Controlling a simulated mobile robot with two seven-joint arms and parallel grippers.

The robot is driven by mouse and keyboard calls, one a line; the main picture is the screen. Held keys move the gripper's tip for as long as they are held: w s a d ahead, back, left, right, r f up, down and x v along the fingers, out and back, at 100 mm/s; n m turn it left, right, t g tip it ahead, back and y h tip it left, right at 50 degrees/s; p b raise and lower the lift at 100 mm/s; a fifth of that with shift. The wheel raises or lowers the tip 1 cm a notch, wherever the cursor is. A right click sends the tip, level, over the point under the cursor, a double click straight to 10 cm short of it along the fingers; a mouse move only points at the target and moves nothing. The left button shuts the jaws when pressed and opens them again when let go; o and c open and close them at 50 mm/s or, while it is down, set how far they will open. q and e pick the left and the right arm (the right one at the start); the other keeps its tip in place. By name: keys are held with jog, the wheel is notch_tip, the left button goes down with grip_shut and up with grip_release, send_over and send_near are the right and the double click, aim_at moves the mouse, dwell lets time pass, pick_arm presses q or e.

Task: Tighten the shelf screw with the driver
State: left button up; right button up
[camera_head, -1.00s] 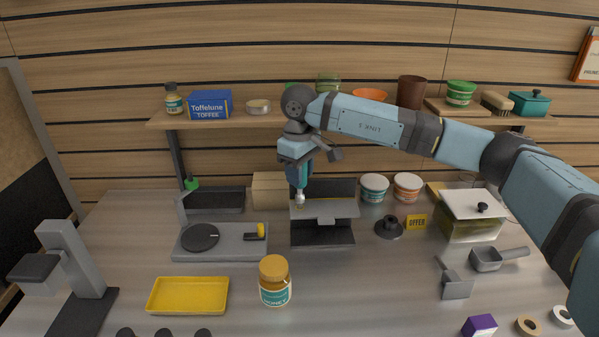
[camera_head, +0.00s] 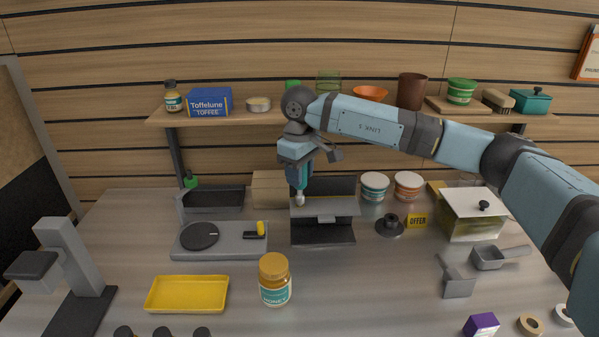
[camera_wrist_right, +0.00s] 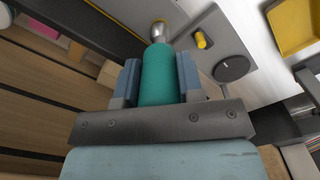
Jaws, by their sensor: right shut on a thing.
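The driver has a teal handle (camera_head: 302,176) and a pale metal end (camera_head: 299,199) pointing down. My right gripper (camera_head: 299,164) is shut on the handle and holds it nearly upright. In the right wrist view the handle (camera_wrist_right: 160,75) sits between both fingers, with the silver end (camera_wrist_right: 158,32) beyond it. The shelf (camera_head: 335,207) is a grey plate on a dark stand. The driver's end is at the plate's left part. The screw is hidden, so I cannot tell whether the tip touches it. My left gripper is not in view.
A grey unit with a black disc (camera_head: 199,236) stands left of the stand. A honey jar (camera_head: 274,280) and yellow tray (camera_head: 187,294) are in front. Two tubs (camera_head: 374,186) and a black knob-like piece (camera_head: 390,225) are to the right. A loaded wall shelf (camera_head: 270,118) runs behind my arm.

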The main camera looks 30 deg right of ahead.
jog(key=shift+f, duration=0.4)
jog(key=shift+m, duration=0.6)
jog(key=shift+m, duration=0.5)
jog(key=shift+m, duration=0.5)
jog(key=shift+m, duration=0.5)
